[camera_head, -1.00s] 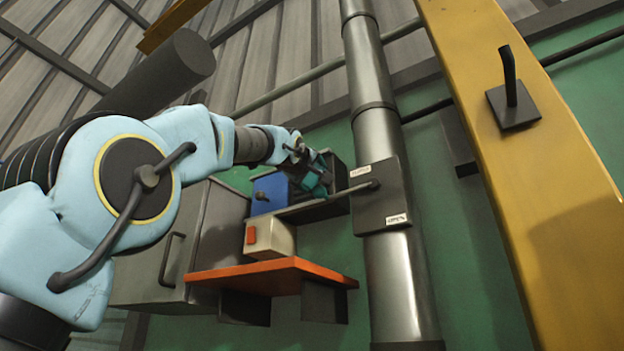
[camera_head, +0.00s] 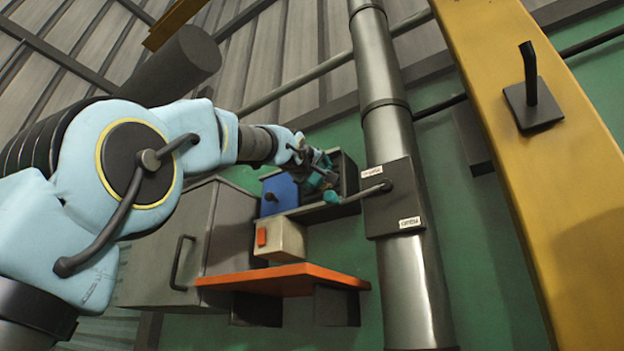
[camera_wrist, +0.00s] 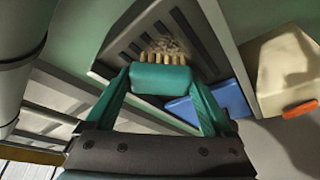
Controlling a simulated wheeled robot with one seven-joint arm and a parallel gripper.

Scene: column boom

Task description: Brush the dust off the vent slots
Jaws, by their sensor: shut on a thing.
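My gripper (camera_wrist: 160,88) is shut on a brush (camera_wrist: 160,78) with a teal block and a row of tan bristles. The bristles point at a dark grey vent panel (camera_wrist: 120,45) with several slots. A patch of greyish dust (camera_wrist: 175,45) shows on the slots just beyond the bristle tips. I cannot tell whether the bristles touch the panel. In the head view my gripper (camera_head: 318,175) is at the dark box (camera_head: 349,174) left of the pipe; the slots are hidden there.
A blue block (camera_head: 281,193), a cream box with a red switch (camera_head: 280,240) and an orange shelf (camera_head: 270,280) sit near the vent. A steel pipe (camera_head: 392,130) with a dark handled plate (camera_head: 395,200) stands to the right. A grey cabinet (camera_head: 165,258) is left.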

